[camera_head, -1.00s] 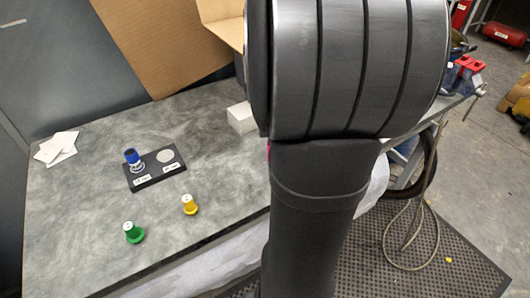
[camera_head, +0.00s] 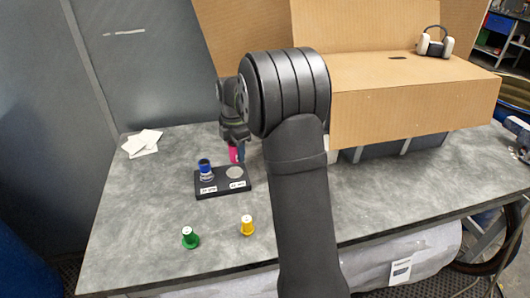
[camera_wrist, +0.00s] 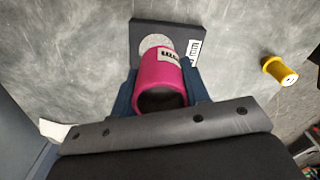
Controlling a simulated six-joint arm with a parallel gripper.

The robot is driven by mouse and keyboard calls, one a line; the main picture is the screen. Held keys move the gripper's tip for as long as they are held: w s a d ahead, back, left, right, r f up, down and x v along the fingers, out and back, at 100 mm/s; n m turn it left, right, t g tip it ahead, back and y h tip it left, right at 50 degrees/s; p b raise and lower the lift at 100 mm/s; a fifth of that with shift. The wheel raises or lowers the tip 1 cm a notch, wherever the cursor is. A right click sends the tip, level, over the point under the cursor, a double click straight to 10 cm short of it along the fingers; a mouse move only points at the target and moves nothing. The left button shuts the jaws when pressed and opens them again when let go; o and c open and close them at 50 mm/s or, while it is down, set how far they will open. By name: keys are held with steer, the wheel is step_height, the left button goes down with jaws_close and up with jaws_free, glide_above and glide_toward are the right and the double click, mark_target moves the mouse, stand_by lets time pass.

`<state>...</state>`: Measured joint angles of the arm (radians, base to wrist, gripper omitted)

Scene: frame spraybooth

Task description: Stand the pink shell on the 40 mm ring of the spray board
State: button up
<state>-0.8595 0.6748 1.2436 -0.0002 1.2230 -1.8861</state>
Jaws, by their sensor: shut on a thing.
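The pink shell (camera_wrist: 160,80) is a hollow cylinder with a white label, held between the jaws of my gripper (camera_wrist: 161,97). In the head view a strip of the pink shell (camera_head: 233,155) shows below my gripper (camera_head: 236,150), close behind the spray board. The black spray board (camera_head: 222,190) lies on the table with two white labels. Its right pale disc (camera_head: 235,172) is bare. A blue shell (camera_head: 205,165) stands on the left spot. In the wrist view the pale disc (camera_wrist: 152,42) shows just beyond the shell, partly hidden. I cannot tell whether shell and board touch.
A green piece (camera_head: 190,237) and a yellow piece (camera_head: 247,226) stand on the table in front of the board. White cards (camera_head: 142,143) lie at the back left. A cardboard box (camera_head: 410,100) with ear defenders (camera_head: 435,42) stands at the right.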

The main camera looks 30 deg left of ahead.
mark_target(233, 159)
steer(key=shift+s+a+f, duration=0.1)
steer(key=shift+s+a, duration=0.15)
steer(key=shift+a, duration=0.35)
steer(key=shift+f, duration=0.1)
steer(key=shift+f, duration=1.9)
steer(key=shift+f, duration=0.9)
steer(key=o, duration=1.1)
